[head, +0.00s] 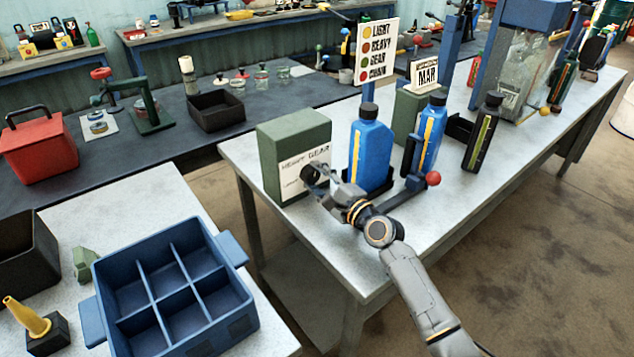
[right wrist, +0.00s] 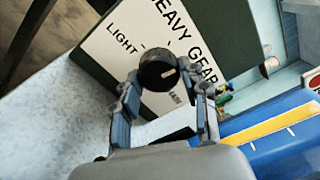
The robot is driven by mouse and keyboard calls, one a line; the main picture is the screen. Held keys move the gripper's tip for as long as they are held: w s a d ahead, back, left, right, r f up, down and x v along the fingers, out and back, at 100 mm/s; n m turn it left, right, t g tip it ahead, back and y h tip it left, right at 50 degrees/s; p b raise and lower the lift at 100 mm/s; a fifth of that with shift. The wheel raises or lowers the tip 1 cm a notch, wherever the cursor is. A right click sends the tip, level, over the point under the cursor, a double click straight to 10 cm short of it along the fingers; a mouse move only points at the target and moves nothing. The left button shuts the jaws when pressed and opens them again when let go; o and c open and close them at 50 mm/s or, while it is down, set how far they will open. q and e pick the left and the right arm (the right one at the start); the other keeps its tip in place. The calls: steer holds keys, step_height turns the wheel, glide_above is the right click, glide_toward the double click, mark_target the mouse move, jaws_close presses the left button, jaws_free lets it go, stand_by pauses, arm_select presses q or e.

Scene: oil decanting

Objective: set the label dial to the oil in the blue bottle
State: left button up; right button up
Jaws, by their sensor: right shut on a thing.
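The label dial (right wrist: 157,72) is a round black knob on the white face of a green box (head: 288,140). The face (right wrist: 112,62) reads LIGHT, HEAVY and GEAR; a lower word is partly hidden. The knob's pale mark lies on its right side, toward GEAR. My right gripper (right wrist: 160,100) is shut on the knob, a finger on each side; in the head view the gripper (head: 324,184) reaches the box's front. A blue bottle (head: 371,140) with an amber level strip stands right of the box. My left gripper is out of view.
A sign (head: 378,50) lists LIGHT, HEAVY, GEAR and CHAIN with coloured dots. Another blue bottle (head: 433,130), a red-knobbed lever (head: 433,179) and a dark bottle (head: 484,130) stand farther right. A blue divided crate (head: 236,318) sits on the left table.

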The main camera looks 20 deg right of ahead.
steer(key=n, duration=0.3)
steer(key=shift+f+n+b, duration=0.1)
steer(key=shift+n+b, duration=0.3)
steer(key=n, duration=0.4)
steer(key=shift+n+b, duration=0.3)
steer(key=n, duration=0.4)
steer(key=shift+r, duration=0.2)
steer(key=shift+a+n+p, duration=0.15)
steer(key=shift+n+p, duration=0.15)
steer(key=shift+n, duration=1.7)
steer(key=o, duration=1.1)
steer(key=shift+o, duration=0.2)
steer(key=shift+s+r, duration=0.1)
